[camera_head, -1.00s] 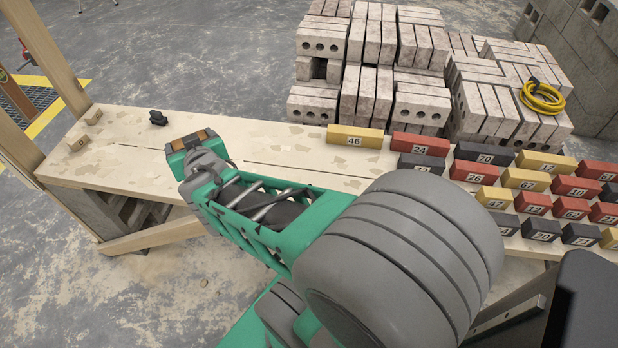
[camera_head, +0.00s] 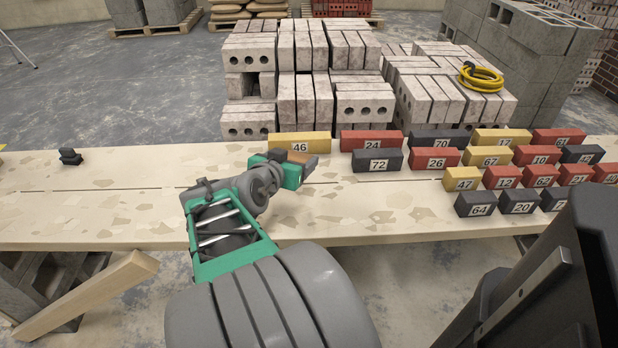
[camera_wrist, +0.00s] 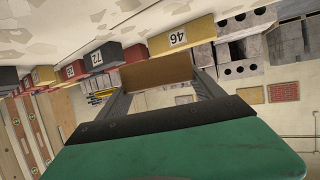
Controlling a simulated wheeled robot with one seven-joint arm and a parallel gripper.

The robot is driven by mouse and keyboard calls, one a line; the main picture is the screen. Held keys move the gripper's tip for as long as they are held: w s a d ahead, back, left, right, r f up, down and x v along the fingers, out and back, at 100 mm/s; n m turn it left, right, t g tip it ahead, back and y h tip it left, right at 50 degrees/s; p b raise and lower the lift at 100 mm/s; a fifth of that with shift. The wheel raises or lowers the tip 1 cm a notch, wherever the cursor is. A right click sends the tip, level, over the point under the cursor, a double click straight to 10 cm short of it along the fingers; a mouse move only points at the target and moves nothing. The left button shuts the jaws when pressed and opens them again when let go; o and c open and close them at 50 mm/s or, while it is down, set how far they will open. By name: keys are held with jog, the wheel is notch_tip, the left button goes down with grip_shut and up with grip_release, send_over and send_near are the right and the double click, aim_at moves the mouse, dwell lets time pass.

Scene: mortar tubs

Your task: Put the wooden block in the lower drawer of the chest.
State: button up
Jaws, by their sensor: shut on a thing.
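The wooden block (camera_head: 299,157) is brown and sits between the fingers of my gripper (camera_head: 306,168). My gripper is shut on it and holds it over the bench, in front of the yellow brick 46 (camera_head: 300,144) and left of the black brick 72. In the wrist view the block (camera_wrist: 159,73) spans the two grey fingers of my gripper (camera_wrist: 163,90). I cannot make out the chest or its lower drawer in either view.
A long pale bench (camera_head: 110,205) runs across the view. Several numbered red, black and yellow bricks (camera_head: 510,165) cover its right part. A small black object (camera_head: 70,156) stands at the left, with clear bench beside it. Pale hollow bricks (camera_head: 305,80) are stacked behind.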

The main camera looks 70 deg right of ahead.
jog(key=b, duration=0.2)
send_over(305, 181)
jog(key=f, duration=0.6)
jog(key=shift+a+f, duration=0.25)
jog(key=shift+f, duration=0.1)
jog(key=f, duration=0.1)
jog(key=f+b, duration=0.1)
jog(key=f, duration=0.1)
jog(key=shift+d+f, duration=0.25)
jog(key=shift+f, duration=0.05)
jog(key=shift+r, duration=0.15)
jog(key=o, duration=1)
jog(key=shift+f+b, duration=0.25)
jog(key=shift+b, duration=0.1)
jog(key=o, duration=0.5)
jog(key=shift+c, duration=0.2)
jog(key=shift+r, duration=0.15)
